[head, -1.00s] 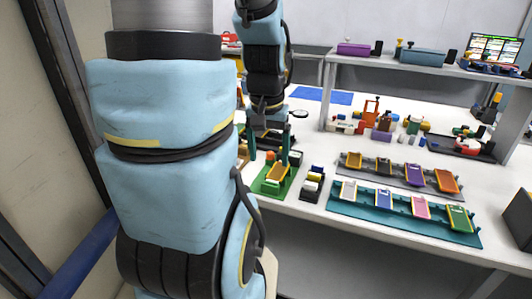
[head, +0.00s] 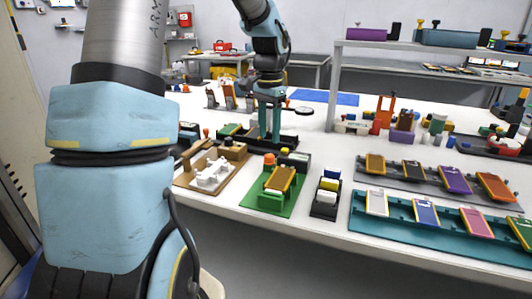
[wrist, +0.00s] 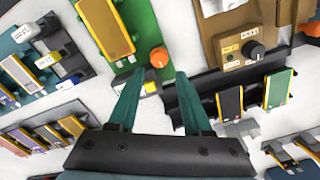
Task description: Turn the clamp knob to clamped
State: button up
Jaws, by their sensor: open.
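My gripper (head: 269,138) is open and empty, its two teal fingers pointing down above the table behind the green fixture (head: 266,205). In the wrist view the fingertips (wrist: 160,75) lie apart, just short of an orange knob (wrist: 159,57) on the green fixture (wrist: 146,22); I see no contact. The orange knob also shows in the head view (head: 270,159). A gold-edged pouch cell (wrist: 106,26) lies in the green fixture. A black knob (wrist: 253,50) with small labels stands on a brown fixture (wrist: 226,50). I cannot tell which knob is the clamp knob.
The brown fixture (head: 182,181) with a white part stands left of the green one. A small black rack (head: 324,211) stands right of it. A teal tray (head: 449,237) and a grey tray (head: 439,187) hold several pouch cells. Bare table lies between them.

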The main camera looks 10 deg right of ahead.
aim_at(270, 156)
notch_tip(270, 156, down, 7)
jog(key=shift+r, duration=0.15)
grip_shut()
dwell(0.5)
